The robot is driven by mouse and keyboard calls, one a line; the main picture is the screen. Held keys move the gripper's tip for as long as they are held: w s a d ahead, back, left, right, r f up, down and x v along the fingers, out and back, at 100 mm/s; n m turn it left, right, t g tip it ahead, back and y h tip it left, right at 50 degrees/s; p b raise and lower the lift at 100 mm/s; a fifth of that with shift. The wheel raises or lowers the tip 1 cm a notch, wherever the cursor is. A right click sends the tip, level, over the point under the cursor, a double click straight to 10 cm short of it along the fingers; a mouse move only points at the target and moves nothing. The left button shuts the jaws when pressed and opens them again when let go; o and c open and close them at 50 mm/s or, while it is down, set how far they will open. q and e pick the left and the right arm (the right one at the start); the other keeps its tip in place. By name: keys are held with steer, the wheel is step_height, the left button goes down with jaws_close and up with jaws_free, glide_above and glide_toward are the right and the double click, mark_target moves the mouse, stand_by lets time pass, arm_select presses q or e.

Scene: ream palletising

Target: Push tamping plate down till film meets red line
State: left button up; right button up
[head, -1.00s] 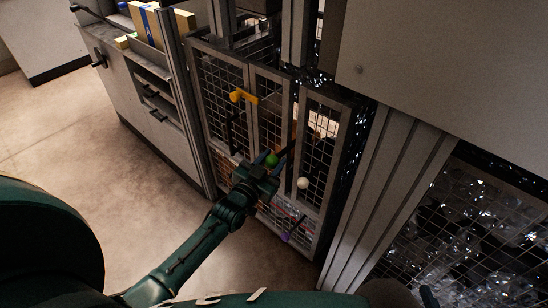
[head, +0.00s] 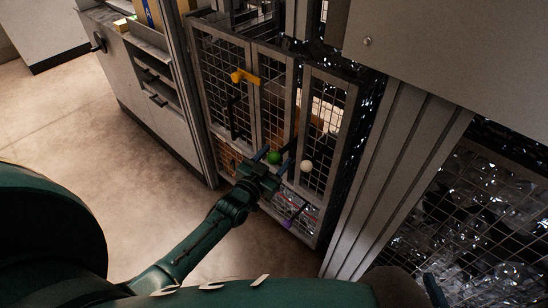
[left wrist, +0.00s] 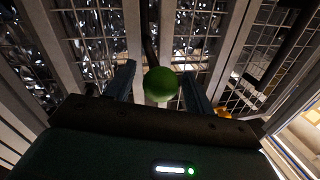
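A green ball knob (head: 274,157) stands at the front of a mesh-doored cage in the head view. My left gripper (head: 275,160) is at this knob with its fingers apart. A thin red line (head: 309,205) shows faintly low on the cage, behind the mesh. I cannot make out the tamping plate or the film's top edge. A dark finger-like part (head: 435,290) at the lower right may be my right gripper.
Shiny crumpled film (head: 470,230) fills the mesh bay at right. The floor (head: 130,170) at left is clear.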

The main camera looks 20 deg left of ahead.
arm_select(q)
steer(key=shift+o, duration=0.2)
steer(key=shift+r, duration=0.1)
steer(key=shift+s+a, duration=0.1)
steer(key=shift+s, duration=0.15)
steer(key=s+a+p, duration=0.2)
steer(key=s, duration=1)
steer(key=shift+s, duration=0.25)
arm_select(e)
steer(key=shift+d+r+m, duration=0.2)
steer(key=shift+r+m, duration=0.1)
steer(key=shift+r, duration=0.5)
arm_select(q)
steer(key=shift+d, duration=0.1)
arm_select(e)
steer(key=shift+s+r, duration=0.1)
